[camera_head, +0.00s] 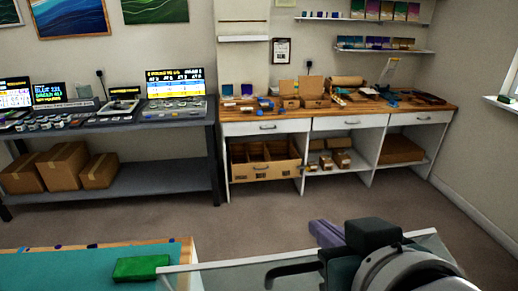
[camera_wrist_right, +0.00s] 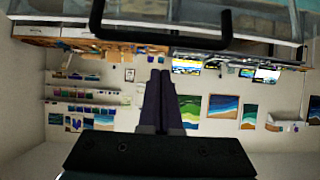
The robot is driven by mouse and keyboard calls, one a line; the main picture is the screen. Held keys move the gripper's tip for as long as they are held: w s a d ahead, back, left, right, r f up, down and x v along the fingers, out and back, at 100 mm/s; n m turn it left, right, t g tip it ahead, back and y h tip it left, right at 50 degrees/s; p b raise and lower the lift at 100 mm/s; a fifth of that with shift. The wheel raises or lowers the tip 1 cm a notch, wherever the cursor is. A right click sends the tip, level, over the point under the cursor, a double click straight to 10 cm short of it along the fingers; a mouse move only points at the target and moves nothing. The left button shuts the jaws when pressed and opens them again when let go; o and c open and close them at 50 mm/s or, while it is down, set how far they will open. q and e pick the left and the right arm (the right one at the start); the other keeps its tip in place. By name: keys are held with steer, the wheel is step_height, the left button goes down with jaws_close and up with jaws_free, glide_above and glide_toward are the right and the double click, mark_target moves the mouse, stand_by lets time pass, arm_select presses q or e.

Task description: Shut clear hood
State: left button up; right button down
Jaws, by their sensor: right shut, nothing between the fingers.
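The clear hood (camera_head: 222,266) shows in the head view as a see-through panel with a pale edge along the bottom of the picture. A black bar handle (camera_head: 290,269) is on it, partly covered by my right arm. My right gripper (camera_head: 320,232) has purple fingers, shut and empty, just past the hood's edge. In the right wrist view, which is upside down, the shut fingers (camera_wrist_right: 160,76) point out into the room. The black handle (camera_wrist_right: 160,38) crosses the top of that view, apart from the fingertips in the picture. My left gripper is not seen.
A teal mat (camera_head: 60,268) with a green block (camera_head: 141,268) lies at lower left. Open carpet (camera_head: 240,222) separates it from a grey bench (camera_head: 150,118) with screens and a wooden-topped counter (camera_head: 290,122) along the back wall.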

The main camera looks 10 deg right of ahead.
steer(key=x, duration=0.2)
steer(key=shift+w+f, duration=0.15)
steer(key=shift+w, duration=0.2)
steer(key=s, duration=0.1)
steer(key=s+p, duration=0.1)
steer(key=shift+s+f, duration=0.25)
steer(key=shift+f, duration=0.1)
steer(key=shift+s+f, duration=0.35)
steer(key=shift+s, duration=0.35)
steer(key=shift+d, duration=0.15)
